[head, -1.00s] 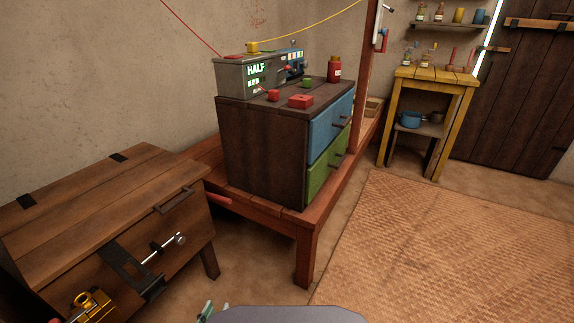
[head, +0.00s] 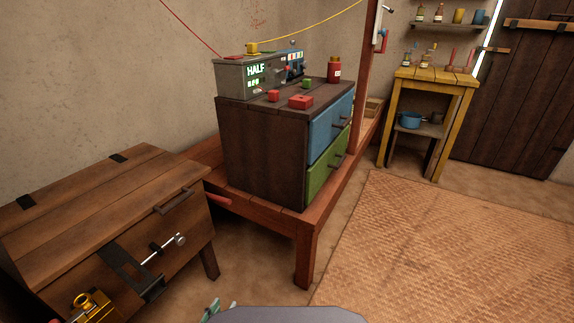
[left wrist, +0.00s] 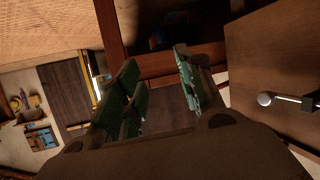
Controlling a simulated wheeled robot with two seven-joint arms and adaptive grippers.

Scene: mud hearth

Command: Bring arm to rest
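My left gripper (head: 218,308) shows only as green fingertips at the bottom edge of the head view, in front of the wooden chest. In the left wrist view the left gripper (left wrist: 158,82) has its green-padded fingers spread apart, with nothing between them. The chest's side and its metal bolt with a round knob (left wrist: 264,99) are to the right of the fingers there. My right gripper is in neither view.
A wooden chest (head: 100,195) with a bolt (head: 163,248) and a brass padlock (head: 93,305) stands at the left. A drawer cabinet (head: 262,150) sits on a low red-brown platform (head: 306,232). A woven mat (head: 450,250) lies clear at the right. A yellow stand (head: 437,80) is behind it.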

